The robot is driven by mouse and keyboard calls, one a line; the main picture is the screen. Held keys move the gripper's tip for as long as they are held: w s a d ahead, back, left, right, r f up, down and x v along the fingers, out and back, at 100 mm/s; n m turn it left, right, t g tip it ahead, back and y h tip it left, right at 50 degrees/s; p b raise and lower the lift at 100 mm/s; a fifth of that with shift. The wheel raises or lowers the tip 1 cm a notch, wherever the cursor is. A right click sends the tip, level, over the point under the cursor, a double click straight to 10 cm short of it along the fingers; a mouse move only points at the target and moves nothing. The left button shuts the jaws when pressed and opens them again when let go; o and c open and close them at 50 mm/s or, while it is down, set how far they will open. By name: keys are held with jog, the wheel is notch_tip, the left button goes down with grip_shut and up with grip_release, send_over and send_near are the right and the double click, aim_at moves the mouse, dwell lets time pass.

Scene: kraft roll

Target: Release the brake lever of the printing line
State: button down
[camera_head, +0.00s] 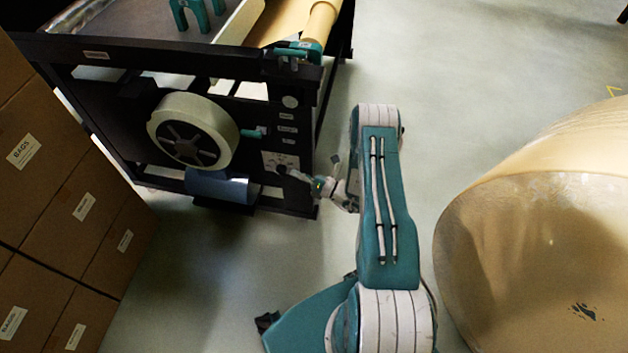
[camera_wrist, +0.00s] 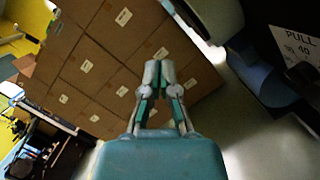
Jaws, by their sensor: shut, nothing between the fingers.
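The printing line (camera_head: 180,58) is a black-framed machine at the upper left in the head view. A short teal handle (camera_head: 252,133) sticks out beside its cream roll. A pale plate with a dark dial (camera_head: 281,163) sits lower right of that handle. I cannot tell for certain which part is the brake lever. My gripper (camera_head: 295,174) is in front of the plate, its tips overlapping the plate's lower edge; contact cannot be judged. In the wrist view my gripper (camera_wrist: 157,68) is shut and empty, with a plate marked "PULL 40" (camera_wrist: 300,50) to its right.
Stacked cardboard boxes (camera_head: 85,205) stand left of the machine and behind my fingers in the wrist view. A blue cylinder (camera_head: 222,187) sits under the cream roll (camera_head: 193,130). The floor (camera_head: 450,80) is clear at upper right.

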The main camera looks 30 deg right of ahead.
jog(key=r+v, duration=0.1)
jog(key=v, duration=0.4)
jog(key=s+a+r+n+g, duration=0.1)
jog(key=a+r+n+g, duration=0.4)
jog(key=r, duration=0.3)
jog(key=s+a+r+n+g, duration=0.2)
jog(key=r+n+g, duration=0.2)
jog(key=r+n, duration=0.3)
jog(key=s+a+r+n+g, duration=0.1)
jog(key=a+r+n+g, duration=0.4)
jog(key=r, duration=0.3)
jog(key=s+d+r+n+t+h, duration=0.1)
jog(key=s+r+n+t+h, duration=0.4)
jog(key=s+r+n+h, duration=0.8)
jog(key=shift+s+d+r+n+h, duration=0.2)
jog(key=shift+s+r+n+h, duration=0.1)
jog(key=shift+s+r+n, duration=2.45)
jog(key=shift+s+f+n, duration=0.25)
jog(key=shift+s+f, duration=0.1)
jog(key=shift+s, duration=0.05)
